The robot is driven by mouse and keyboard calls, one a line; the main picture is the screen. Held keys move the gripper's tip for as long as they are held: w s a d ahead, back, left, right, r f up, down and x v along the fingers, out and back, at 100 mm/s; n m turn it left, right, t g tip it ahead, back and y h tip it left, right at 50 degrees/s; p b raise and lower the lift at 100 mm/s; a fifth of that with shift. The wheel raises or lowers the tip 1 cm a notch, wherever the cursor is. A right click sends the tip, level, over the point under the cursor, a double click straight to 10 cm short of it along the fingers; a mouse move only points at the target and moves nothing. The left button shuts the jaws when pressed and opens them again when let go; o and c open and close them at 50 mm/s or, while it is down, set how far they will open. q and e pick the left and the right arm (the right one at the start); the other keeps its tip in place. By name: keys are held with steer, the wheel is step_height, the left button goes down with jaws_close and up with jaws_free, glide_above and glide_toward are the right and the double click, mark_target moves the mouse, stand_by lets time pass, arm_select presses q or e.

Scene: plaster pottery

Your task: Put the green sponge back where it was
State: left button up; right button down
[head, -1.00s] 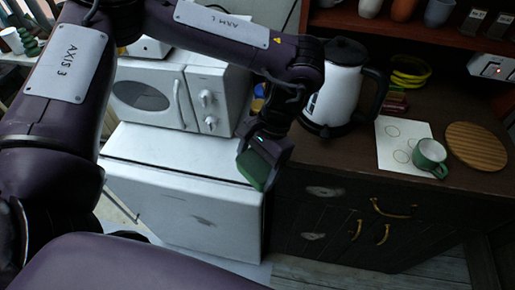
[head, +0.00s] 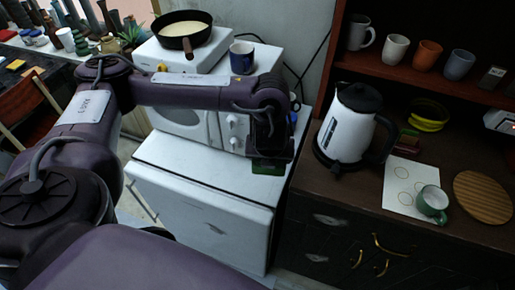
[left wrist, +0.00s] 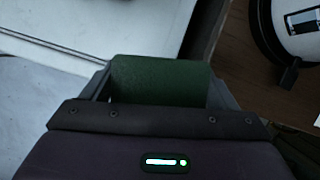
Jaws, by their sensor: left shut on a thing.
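The green sponge (head: 268,168) is held in my left gripper (head: 269,158), low in its jaws, over the right end of the white cabinet top (head: 205,178). In the left wrist view the sponge (left wrist: 158,80) sits between the two fingers of the left gripper (left wrist: 160,85), which are shut on it. My right gripper is not in view.
A white microwave (head: 186,126) stands left of the gripper, with a blue mug (head: 242,58) and a pan (head: 184,34) above. A kettle (head: 350,128) stands right on the dark counter (head: 335,187). The cabinet top's front is clear.

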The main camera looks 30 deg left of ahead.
arm_select(q)
steer(key=shift+w+a+r+m+h+p, duration=0.1)
steer(key=shift+a+r+m+h+p, duration=0.15)
steer(key=shift+a+m, duration=0.5)
steer(key=shift+w+a+r+m+h+p, duration=0.1)
steer(key=shift+a+r+m+h+p, duration=0.25)
steer(key=shift+a, duration=0.85)
steer(key=shift+a+f+m, duration=0.1)
steer(key=shift+m, duration=0.2)
step_height(320, 180, down, 15)
steer(key=b, duration=0.9)
steer(key=shift+b, duration=0.35)
steer(key=shift+f, duration=0.4)
step_height(320, 180, down, 4)
steer(key=shift+r+b, duration=0.1)
steer(key=shift+b, duration=0.65)
